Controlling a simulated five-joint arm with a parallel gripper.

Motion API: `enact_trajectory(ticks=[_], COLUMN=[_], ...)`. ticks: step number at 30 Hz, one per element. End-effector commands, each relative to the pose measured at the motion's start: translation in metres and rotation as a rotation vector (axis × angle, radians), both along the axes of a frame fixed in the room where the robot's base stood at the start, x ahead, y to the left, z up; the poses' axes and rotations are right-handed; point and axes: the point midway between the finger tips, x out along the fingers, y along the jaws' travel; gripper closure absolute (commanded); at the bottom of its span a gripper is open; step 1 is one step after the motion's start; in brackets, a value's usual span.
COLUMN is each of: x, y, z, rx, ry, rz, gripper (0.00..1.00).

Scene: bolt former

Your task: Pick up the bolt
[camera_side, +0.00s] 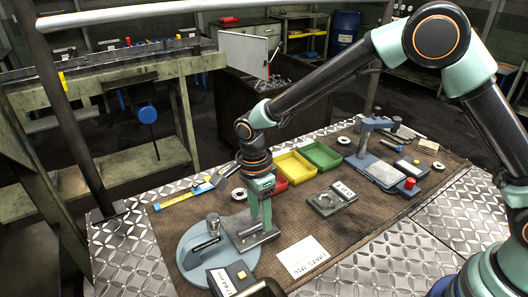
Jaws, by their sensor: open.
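My gripper (260,222) points straight down over the right side of a round blue-grey fixture (192,262). Its jaws are open, and their tips are just above or beside grey metal bars (262,238). I cannot tell whether they touch. A short metal cylinder with a wider round top (212,219) stands upright on the fixture, left of my gripper and apart from it. It may be the bolt, but it is too small to be sure. Anything between or behind the jaws is hidden.
A yellow tray (294,168) and a green tray (321,155) lie behind my gripper, with a red tray partly hidden. A metal block (326,203), a white paper (302,257) and a blue-grey stand (376,165) are to the right. A dark labelled box (232,280) is in front.

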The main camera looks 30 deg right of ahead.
Motion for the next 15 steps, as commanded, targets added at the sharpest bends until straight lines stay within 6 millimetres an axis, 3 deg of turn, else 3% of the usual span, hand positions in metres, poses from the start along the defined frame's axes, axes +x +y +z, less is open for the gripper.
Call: enact_trajectory(ticks=[4,12,15], x=[-0.001,-0.001,-0.001], y=[-0.001,-0.001,-0.001], z=[-0.015,-0.017,-0.017], rx=[0.000,0.001,0.001], ry=[0.000,-0.001,-0.001], rz=[0.000,0.000,0.000], gripper=[0.49,0.49,0.87])
